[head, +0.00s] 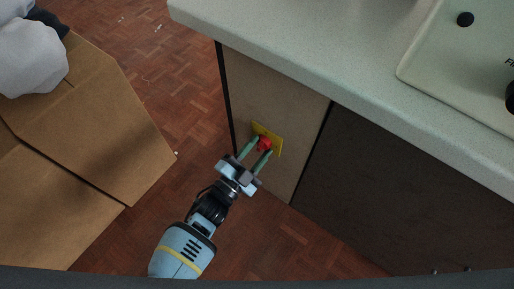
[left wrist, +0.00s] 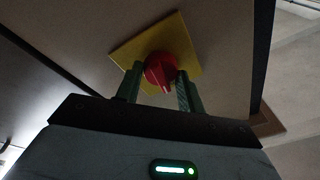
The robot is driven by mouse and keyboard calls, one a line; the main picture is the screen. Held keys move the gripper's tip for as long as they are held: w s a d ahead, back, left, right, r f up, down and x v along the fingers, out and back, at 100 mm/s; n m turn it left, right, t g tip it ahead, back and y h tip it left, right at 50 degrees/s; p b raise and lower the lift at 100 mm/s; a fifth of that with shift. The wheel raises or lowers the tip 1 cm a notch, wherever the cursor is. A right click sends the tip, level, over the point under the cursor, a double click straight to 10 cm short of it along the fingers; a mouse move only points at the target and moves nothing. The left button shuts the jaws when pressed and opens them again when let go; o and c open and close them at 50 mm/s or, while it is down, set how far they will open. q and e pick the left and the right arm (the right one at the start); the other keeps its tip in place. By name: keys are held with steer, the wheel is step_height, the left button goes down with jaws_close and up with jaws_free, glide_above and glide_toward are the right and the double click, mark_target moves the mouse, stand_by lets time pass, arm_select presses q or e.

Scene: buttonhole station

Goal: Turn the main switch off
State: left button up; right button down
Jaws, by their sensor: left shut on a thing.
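The main switch is a red rotary knob (head: 264,144) on a yellow square plate (head: 276,137), fixed to the side panel under the counter. In the left wrist view the red knob (left wrist: 160,70) shows in front of the yellow plate (left wrist: 178,35), which looks tilted in the picture. My left gripper (head: 257,148) is at the switch, with its green fingers on either side of the knob, shut on it. The left wrist view shows the two fingers (left wrist: 159,84) flanking the knob too. My right gripper is in neither view.
A pale speckled countertop (head: 300,55) overhangs the panel above the switch. A dark cabinet front (head: 390,185) stands to the right. An open cardboard box (head: 100,120) with grey-white cloth (head: 30,55) is at left. The parquet floor (head: 150,30) has small scraps on it.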

arm_select(q)
steer(key=shift+n, duration=0.8)
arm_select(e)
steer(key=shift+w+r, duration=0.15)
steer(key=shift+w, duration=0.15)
arm_select(q)
steer(key=shift+n, duration=0.3)
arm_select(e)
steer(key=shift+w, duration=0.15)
arm_select(q)
steer(key=o, duration=1)
steer(key=shift+c, duration=0.2)
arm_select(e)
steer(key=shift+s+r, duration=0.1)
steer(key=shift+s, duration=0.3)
arm_select(q)
steer(key=shift+s+a, duration=0.15)
steer(key=shift+s, duration=0.05)
steer(key=p+v, duration=0.2)
steer(key=v, duration=0.5)
steer(key=shift+s, duration=0.2)
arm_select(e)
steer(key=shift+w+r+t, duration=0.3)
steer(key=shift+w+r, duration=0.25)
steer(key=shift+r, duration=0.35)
